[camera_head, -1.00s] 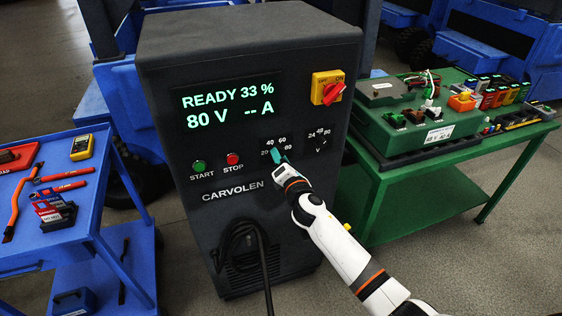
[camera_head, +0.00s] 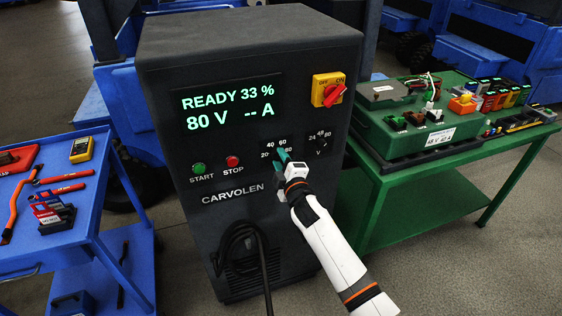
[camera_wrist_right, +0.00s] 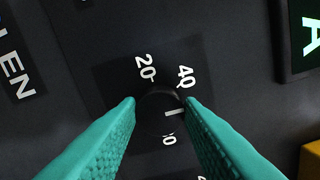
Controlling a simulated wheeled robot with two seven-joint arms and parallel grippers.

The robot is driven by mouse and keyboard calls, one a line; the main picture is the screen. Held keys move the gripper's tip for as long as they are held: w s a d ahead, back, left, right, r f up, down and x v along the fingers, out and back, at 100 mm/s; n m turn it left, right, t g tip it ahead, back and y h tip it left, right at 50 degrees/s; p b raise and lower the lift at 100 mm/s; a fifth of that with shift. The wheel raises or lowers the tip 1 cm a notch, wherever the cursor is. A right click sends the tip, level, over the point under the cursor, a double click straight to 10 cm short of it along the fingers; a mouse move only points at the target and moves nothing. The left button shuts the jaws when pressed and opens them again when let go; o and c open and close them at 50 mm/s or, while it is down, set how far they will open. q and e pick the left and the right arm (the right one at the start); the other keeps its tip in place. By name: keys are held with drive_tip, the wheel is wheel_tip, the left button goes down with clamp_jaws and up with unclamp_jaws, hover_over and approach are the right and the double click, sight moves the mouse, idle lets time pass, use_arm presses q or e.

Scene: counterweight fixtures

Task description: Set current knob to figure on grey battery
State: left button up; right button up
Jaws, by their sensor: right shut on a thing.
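The current knob (camera_wrist_right: 158,98) is a round black dial on the black charger (camera_head: 250,55), between the teal fingers of my right gripper (camera_head: 283,158) in the wrist view. My right gripper is shut on the knob. A white pointer line on it faces the right finger, between the 40 and the partly hidden 80; the 60 mark is covered. The charger screen (camera_head: 228,108) reads READY 33 %, 80 V, -- A. A grey-topped block (camera_head: 382,91) sits on the green bench; I cannot tell if it is the grey battery. A white label (camera_head: 440,136) nearby seems to read 48 V 40 A.
The voltage knob (camera_head: 321,141) is right of the current knob. A red switch on a yellow plate (camera_head: 329,90) is above it. Green START (camera_head: 199,168) and red STOP (camera_head: 232,161) buttons are left. A blue cart (camera_head: 100,180) with tools stands left, the green bench (camera_head: 470,160) right.

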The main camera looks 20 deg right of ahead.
drive_tip(key=m, duration=0.5)
drive_tip(key=shift+p, duration=0.3)
drive_tip(key=shift+m, duration=0.4)
drive_tip(key=shift+f, duration=0.1)
drive_tip(key=o, duration=1)
drive_tip(key=shift+c, duration=0.2)
drive_tip(key=shift+s, duration=0.1)
drive_tip(key=s+b, duration=0.1)
drive_tip(key=s, duration=1.1)
drive_tip(key=shift+d, duration=0.25)
drive_tip(key=shift+w, duration=0.1)
